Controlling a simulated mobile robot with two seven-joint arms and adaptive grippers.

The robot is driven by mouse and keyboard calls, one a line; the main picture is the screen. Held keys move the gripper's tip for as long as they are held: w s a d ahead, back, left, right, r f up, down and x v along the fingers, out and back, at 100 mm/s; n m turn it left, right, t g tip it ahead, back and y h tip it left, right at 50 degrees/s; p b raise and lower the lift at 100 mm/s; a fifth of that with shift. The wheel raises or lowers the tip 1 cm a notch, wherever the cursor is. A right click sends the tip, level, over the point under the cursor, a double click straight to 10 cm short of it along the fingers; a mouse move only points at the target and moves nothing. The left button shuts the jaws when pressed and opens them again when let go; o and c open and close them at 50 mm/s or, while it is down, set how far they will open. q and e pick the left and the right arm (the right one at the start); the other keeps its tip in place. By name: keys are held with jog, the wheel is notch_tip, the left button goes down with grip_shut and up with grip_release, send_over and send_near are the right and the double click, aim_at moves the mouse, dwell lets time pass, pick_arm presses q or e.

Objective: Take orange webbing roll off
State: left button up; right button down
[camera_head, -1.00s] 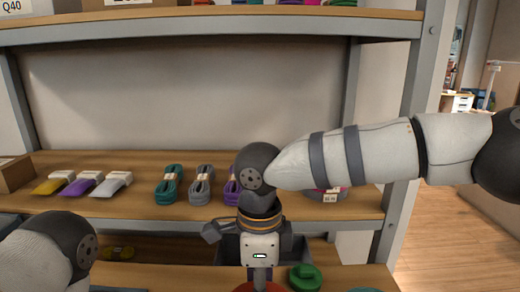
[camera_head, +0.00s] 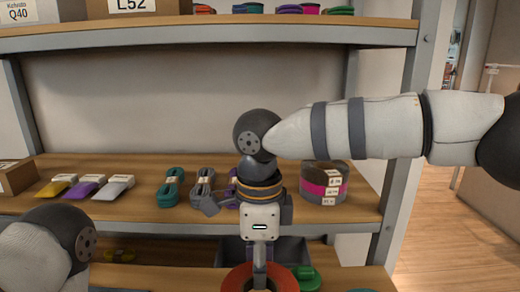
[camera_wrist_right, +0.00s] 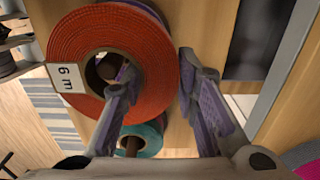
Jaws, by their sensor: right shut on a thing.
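The orange webbing roll (camera_wrist_right: 75,55) fills the upper left of the right wrist view, with a white "6 m" tag on its left side. In the head view its upper part shows at the bottom edge (camera_head: 234,279). My right gripper (camera_wrist_right: 155,95) is shut on the roll's ring: one finger reaches into the central hole, the other lies along the outer right side. Something brown shows inside the hole; I cannot tell whether the roll is still around a peg. My left arm is at the lower left of the head view; its gripper is out of sight.
A teal roll (camera_wrist_right: 152,140) sits just below the orange one. A green roll (camera_head: 308,279) is close at the right in the head view. Behind, a shelf (camera_head: 100,205) holds cord bundles, packets and a banded pink-and-grey roll (camera_head: 325,188).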

jog(key=shift+r, duration=1.9)
